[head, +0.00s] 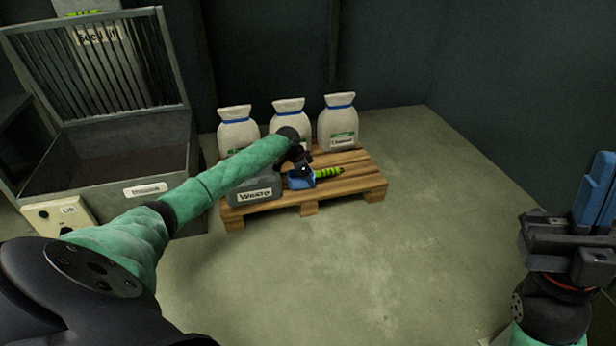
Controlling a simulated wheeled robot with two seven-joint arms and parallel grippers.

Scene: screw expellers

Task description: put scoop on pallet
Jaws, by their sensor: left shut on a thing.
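The scoop's green-and-black striped handle (329,173) shows at the pallet's middle, low over or on the boards; I cannot tell whether it touches them. My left gripper (304,179), with blue fingers, is shut on the scoop. The rest of the scoop is hidden by the gripper and arm. The wooden pallet (362,181) lies on the floor at the centre. My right gripper (597,190) is at the right edge, away from the pallet, with its blue fingers pointing up; its opening is unclear.
Several white sacks, one at the right (338,127), stand along the pallet's back. A grey box labelled Waste (256,187) sits at its front left. A metal bin with a raised grille lid (165,160) stands at the left. The floor to the right is clear.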

